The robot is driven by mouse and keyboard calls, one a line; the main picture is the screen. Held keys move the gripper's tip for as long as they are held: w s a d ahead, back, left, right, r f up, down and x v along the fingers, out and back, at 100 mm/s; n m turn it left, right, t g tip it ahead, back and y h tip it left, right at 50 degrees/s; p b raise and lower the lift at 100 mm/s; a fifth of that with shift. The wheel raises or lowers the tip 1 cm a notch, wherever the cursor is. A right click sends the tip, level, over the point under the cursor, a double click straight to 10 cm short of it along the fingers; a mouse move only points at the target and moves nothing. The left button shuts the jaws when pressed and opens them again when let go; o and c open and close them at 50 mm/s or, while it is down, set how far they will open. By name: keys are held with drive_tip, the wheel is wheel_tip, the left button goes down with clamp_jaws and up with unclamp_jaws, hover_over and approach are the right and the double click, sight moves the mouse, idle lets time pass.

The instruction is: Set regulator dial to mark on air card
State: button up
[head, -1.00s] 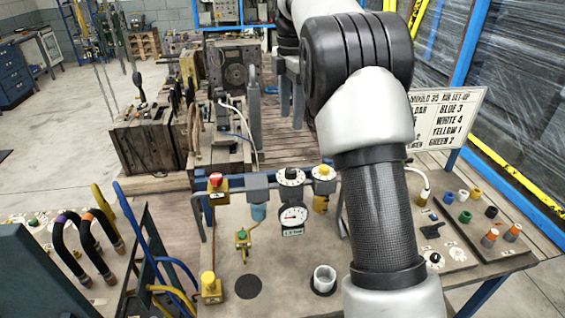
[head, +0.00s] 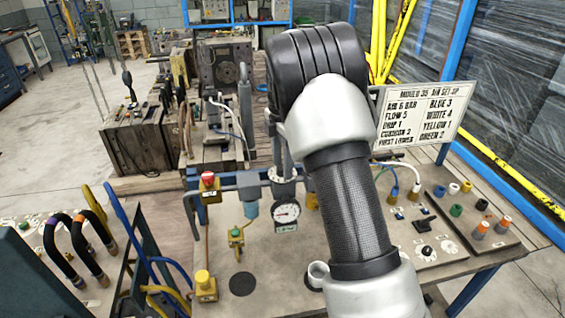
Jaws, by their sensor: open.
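The air card (head: 422,112) stands at the right, headed "MOULD 35 AIR SET-UP". It reads "AIR 6 BAR", "FLOW 5", "DROP 1", "CUSHION 2", and blue 3, white 4, yellow 1, green 2. The regulator dial (head: 281,190) is a pale disc on the pipe above the round white gauge (head: 287,212). My gripper (head: 283,165) points down at the dial, open, its fingers over the dial's black knob and hiding most of it. I cannot tell whether they touch it. The dial marks and gauge needle are too small to read.
A red-topped yellow button box (head: 208,187) and blue filter bowl (head: 250,209) sit left of the regulator. A white cup (head: 317,272) is partly behind my arm. Coloured plugs (head: 455,210) and hoses stand at the right.

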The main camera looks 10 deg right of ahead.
drive_tip(key=shift+f, duration=0.15)
drive_tip(key=c, duration=1.1)
drive_tip(key=shift+o, duration=0.3)
